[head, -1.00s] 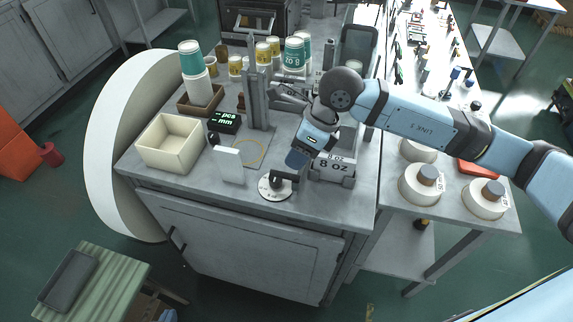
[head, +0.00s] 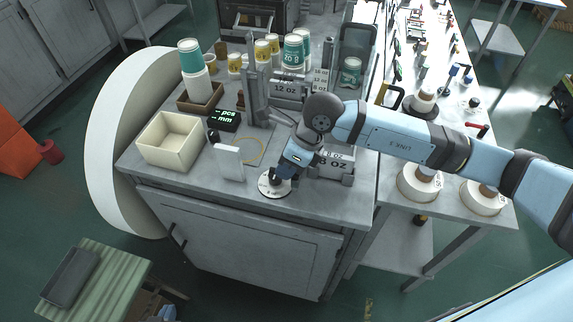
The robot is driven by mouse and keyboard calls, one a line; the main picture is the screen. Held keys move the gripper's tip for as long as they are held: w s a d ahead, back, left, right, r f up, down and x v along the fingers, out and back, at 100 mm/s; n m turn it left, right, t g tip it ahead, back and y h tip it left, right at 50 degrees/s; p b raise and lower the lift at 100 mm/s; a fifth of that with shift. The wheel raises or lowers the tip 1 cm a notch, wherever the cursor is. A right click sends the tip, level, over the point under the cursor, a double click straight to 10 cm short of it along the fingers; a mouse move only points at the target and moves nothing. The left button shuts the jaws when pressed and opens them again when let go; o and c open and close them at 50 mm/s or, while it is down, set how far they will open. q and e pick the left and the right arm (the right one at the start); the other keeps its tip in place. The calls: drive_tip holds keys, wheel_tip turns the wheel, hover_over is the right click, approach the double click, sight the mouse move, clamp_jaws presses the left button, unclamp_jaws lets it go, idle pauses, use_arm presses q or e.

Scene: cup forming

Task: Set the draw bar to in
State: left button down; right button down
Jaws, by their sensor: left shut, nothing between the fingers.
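A round white dial plate (head: 267,191) lies at the front edge of the grey bench. In the earlier frame a dark handle stands on it; my gripper now covers most of that handle. No legible label marks the draw bar, so I cannot tell its setting. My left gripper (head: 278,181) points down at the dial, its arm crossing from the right. It is shut with nothing held, at or just over the handle; contact is hard to tell. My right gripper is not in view.
Paper cups (head: 293,50) stand behind. White round pieces (head: 419,183) sit on the right-hand table.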

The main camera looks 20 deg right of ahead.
drive_tip(key=w+d+b, duration=0.7)
drive_tip(key=w+d, duration=0.2)
drive_tip(key=w, duration=0.4)
drive_tip(key=shift+w+b, duration=0.3)
drive_tip(key=shift+b, duration=0.1)
drive_tip(key=shift+d, duration=0.1)
drive_tip(key=c, duration=1.1)
unclamp_jaws()
drive_tip(key=w+b+v, duration=0.1)
drive_tip(key=v, duration=1.2)
drive_tip(key=shift+s+r, duration=0.35)
drive_tip(key=shift+s, duration=0.15)
drive_tip(key=shift+d, duration=0.1)
